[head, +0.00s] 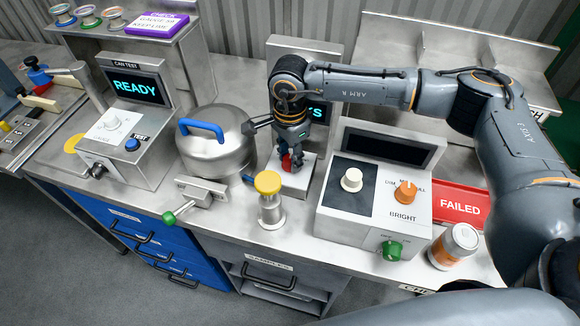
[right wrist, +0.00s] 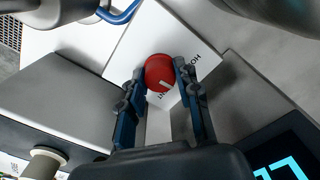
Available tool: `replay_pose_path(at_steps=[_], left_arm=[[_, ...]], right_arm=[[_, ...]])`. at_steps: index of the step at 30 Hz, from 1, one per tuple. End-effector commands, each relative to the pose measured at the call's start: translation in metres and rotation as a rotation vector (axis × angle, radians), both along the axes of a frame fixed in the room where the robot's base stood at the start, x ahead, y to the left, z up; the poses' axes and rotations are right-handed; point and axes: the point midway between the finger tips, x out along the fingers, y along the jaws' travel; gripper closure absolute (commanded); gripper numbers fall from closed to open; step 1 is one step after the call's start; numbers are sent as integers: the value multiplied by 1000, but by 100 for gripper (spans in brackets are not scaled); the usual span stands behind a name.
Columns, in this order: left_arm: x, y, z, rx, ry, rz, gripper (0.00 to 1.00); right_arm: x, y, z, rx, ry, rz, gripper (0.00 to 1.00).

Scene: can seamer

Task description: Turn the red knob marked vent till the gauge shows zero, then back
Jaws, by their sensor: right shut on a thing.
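The red knob (right wrist: 159,73) sits on a white plate between the two fingers of my right gripper (right wrist: 161,78) in the right wrist view. The fingers are closed against its sides. A short white mark shows on the knob's face; lettering on the plate beside it is partly covered by a finger. In the head view my right gripper (head: 290,156) reaches down onto the white box (head: 296,183), with only a bit of red showing. I cannot make out a gauge needle in either view. My left gripper is not in view.
A steel pot with a blue handle (head: 203,129) stands just left of my right gripper. A yellow-capped cylinder (head: 269,206) stands in front. A control box with white and orange knobs (head: 376,197) is to the right. A partly hidden screen (head: 318,111) is behind the gripper.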

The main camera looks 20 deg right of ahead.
Motion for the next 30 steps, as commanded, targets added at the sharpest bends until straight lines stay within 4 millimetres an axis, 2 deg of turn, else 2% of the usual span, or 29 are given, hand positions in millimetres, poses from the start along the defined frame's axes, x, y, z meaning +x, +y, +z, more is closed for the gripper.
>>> replay_pose_path(at_steps=[1, 12, 21, 30], left_arm=[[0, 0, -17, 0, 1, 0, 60], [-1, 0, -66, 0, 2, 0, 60], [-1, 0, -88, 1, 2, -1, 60], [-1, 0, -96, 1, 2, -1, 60]], right_arm=[[1, 0, -8, 1, -3, 46, 99], [0, 1, -6, 1, -3, 378, 99], [0, 1, -3, 1, -1, 565, 99], [0, 0, -1, 0, 1, 646, 99]])
